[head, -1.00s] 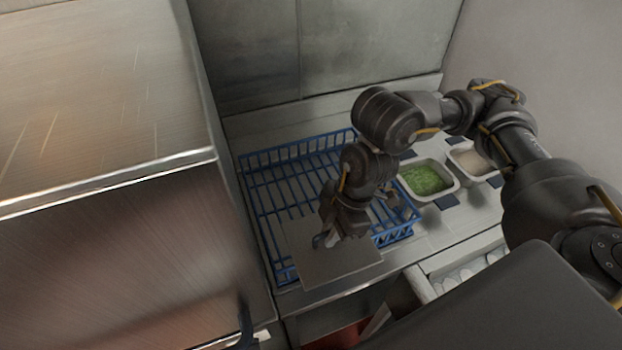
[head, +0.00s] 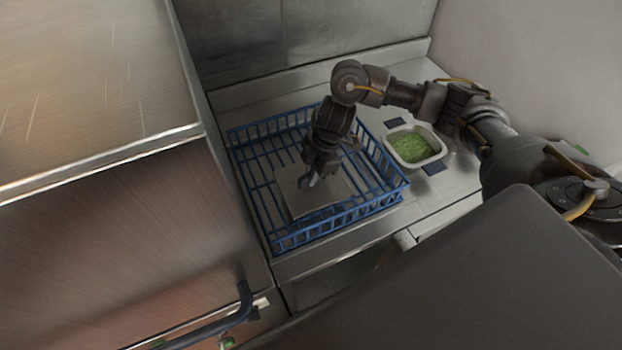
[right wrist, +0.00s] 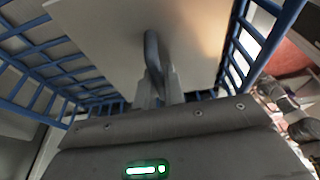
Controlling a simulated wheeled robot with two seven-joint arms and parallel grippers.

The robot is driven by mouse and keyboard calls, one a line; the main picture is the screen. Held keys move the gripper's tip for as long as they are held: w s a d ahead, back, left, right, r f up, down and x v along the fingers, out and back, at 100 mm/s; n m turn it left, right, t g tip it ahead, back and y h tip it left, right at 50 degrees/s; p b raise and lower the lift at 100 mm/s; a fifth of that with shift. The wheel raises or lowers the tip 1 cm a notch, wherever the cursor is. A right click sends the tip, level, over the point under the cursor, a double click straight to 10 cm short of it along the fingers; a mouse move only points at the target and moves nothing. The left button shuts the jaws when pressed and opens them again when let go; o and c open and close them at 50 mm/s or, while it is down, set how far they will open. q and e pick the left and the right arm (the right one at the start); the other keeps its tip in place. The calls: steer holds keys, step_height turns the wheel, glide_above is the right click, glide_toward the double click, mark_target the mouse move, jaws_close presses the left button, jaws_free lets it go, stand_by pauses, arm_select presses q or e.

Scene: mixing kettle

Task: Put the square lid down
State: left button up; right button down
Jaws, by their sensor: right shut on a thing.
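The square lid (head: 312,197) is a flat grey metal plate with a loop handle (right wrist: 153,55) on top. My right gripper (head: 311,179) is shut on the handle, with the arm reaching down from above. In the head view the lid lies within the outline of the blue wire basket (head: 384,201), level or nearly so. I cannot tell whether it touches the basket floor. In the right wrist view the lid (right wrist: 95,22) fills the upper middle, with blue basket wires on both sides. My left gripper is not in view.
The basket stands on a steel counter (head: 440,205). A white container of green bits (head: 414,147) sits right of it, beside dark pads. A large steel box (head: 110,230) with a dark bar handle (head: 215,325) stands close on the left. A wall rises behind.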

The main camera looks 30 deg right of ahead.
steer(key=shift+w+d+f, duration=0.2)
steer(key=shift+w+f, duration=0.35)
steer(key=shift+f, duration=0.1)
step_height(320, 180, down, 2)
steer(key=shift+f, duration=0.55)
steer(key=shift+f, duration=0.2)
steer(key=c, duration=1.5)
jaws_free()
